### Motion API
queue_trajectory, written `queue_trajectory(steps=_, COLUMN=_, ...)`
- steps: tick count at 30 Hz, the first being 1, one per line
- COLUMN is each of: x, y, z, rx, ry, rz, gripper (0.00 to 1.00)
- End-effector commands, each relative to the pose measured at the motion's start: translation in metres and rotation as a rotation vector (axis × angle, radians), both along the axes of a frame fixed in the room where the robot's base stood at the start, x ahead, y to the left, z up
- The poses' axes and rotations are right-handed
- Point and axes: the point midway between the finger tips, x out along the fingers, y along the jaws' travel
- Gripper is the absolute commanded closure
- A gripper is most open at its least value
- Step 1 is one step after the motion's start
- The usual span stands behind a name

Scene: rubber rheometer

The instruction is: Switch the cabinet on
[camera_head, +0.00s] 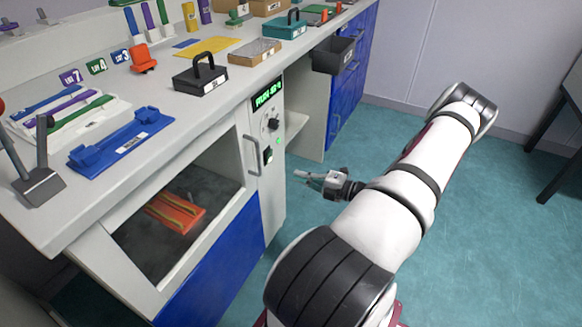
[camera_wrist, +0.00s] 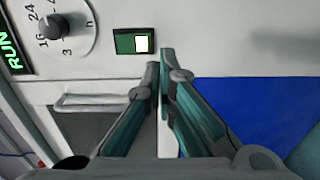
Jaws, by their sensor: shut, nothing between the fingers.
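The cabinet's control panel is the narrow light-grey front in the middle of the head view. Its display (camera_head: 266,95) is lit with green text, and the wrist view shows "RUN" on the display (camera_wrist: 14,52). Below it are a black knob (camera_head: 273,124) and the power switch (camera_head: 268,155). In the wrist view the switch (camera_wrist: 134,42) is a dark green rocker with a bright white part at its right, and the knob (camera_wrist: 53,27) is at upper left. My gripper (camera_head: 300,176) is right of the panel, apart from it; its fingers (camera_wrist: 164,62) are shut and empty, just beside the switch.
A vertical handle (camera_head: 252,155) sits left of the switch, by an open window with orange pieces (camera_head: 176,212) inside. The bench top (camera_head: 105,190) carries a blue holder, a black box and several coloured tools.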

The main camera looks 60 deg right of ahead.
Motion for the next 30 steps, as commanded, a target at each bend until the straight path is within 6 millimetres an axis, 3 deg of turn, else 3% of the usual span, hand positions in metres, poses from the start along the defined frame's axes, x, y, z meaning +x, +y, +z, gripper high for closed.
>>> queue_trajectory(steps=3, x=-0.022, y=-0.003, z=-0.002, rx=0.000, ry=0.001, rz=-0.002, gripper=1.00)
queue_trajectory(steps=10, x=-0.047, y=-0.005, z=-0.006, rx=0.001, ry=-0.001, rz=-0.001, gripper=1.00)
queue_trajectory(steps=30, x=-0.050, y=-0.005, z=-0.007, rx=0.001, ry=-0.001, rz=0.001, gripper=1.00)
